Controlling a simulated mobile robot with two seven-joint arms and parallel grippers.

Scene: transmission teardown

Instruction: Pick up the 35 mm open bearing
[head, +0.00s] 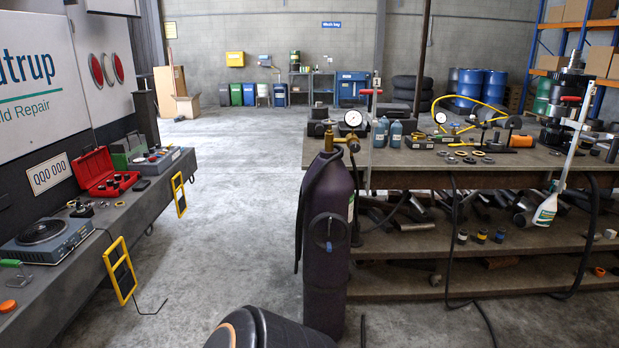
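Several small metal rings that look like bearings (469,160) lie flat on the workbench (400,157) at the right in the head view. A few more small round parts (83,209) lie on the grey ledge (60,290) at the left. All are too small and far off to tell which is the 35 mm open bearing, or whether it is among them. Neither my left nor my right gripper is in view.
A dark gas cylinder (327,240) stands before the bench's left end. Hoses (452,240) hang to the floor. Yellow-framed steps (120,270) jut from the left ledge. A red case (100,175) and a turntable-like device (42,238) sit on it. The concrete floor (230,210) between is open.

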